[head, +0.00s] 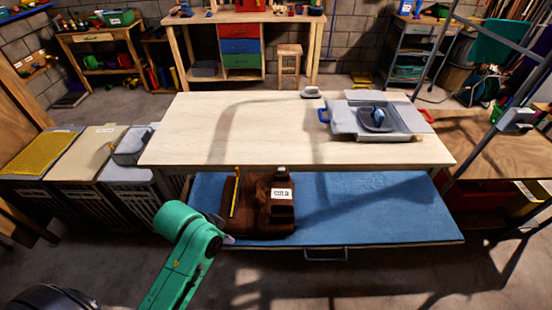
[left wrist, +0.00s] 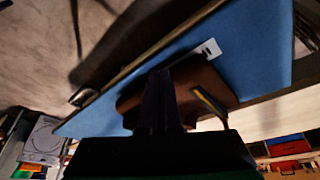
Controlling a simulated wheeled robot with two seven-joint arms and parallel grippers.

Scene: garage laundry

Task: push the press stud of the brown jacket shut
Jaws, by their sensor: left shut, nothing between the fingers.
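The brown jacket (head: 254,219) lies folded on the blue pull-out board (head: 370,205), towards its left end. It also shows in the left wrist view (left wrist: 190,85), partly hidden behind my fingers. I cannot make out the press stud in either view. My left gripper (head: 228,239) is at the jacket's front left edge in the head view; I cannot tell whether it touches. In the left wrist view its dark fingers (left wrist: 160,76) are together with nothing between them, in front of the jacket. My right gripper is not in view.
A white lettered card (head: 281,193) and a yellow strip (head: 235,192) lie on the jacket. The wooden tabletop (head: 240,130) overhangs the board from behind. A grey tray (head: 400,125) with an iron (head: 377,118) sits on it. The board's right side is clear.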

